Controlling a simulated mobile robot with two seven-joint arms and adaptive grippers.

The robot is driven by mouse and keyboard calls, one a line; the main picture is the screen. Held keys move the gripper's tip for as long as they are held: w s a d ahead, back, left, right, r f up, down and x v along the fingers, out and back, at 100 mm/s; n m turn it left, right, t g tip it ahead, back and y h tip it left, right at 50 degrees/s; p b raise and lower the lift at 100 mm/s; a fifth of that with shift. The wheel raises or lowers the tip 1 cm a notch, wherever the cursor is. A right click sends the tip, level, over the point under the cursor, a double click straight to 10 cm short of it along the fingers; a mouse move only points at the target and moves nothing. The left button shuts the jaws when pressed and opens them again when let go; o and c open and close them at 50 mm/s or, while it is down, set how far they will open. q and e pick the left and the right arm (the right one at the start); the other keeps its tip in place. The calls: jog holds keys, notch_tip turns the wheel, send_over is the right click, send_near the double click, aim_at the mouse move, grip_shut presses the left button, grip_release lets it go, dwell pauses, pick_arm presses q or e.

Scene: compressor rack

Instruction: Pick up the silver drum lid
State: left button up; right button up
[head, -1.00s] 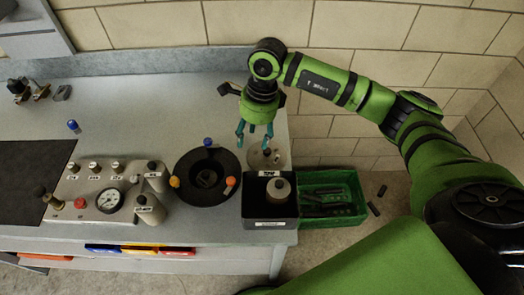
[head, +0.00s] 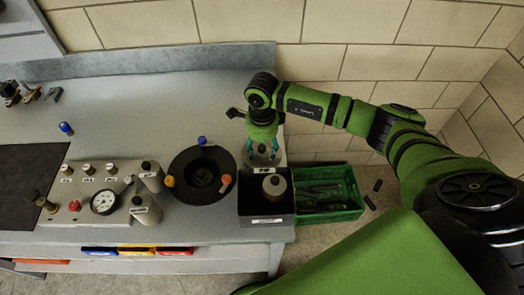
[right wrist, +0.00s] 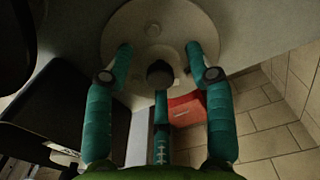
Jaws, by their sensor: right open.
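The silver drum lid is a pale round disc with a dark knob at its middle; in the right wrist view the lid (right wrist: 140,45) lies under my fingers. In the head view the lid (head: 280,160) shows only in part at the right end of the bench, behind the black box. My right gripper (head: 262,152) is over it, pointing down, and hides much of it. In the right wrist view the teal fingers of my right gripper (right wrist: 160,75) are spread open around the knob, with nothing clamped. Whether they touch the lid I cannot tell. My left gripper is not in view.
A black box (head: 266,206) with a grey bottle stands at the bench's front right. A green crate (head: 352,210) with dark parts is right of it. A round black dish (head: 180,188) and a gauge panel (head: 82,222) are to the left. The back of the bench is mostly clear.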

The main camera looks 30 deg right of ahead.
grip_shut()
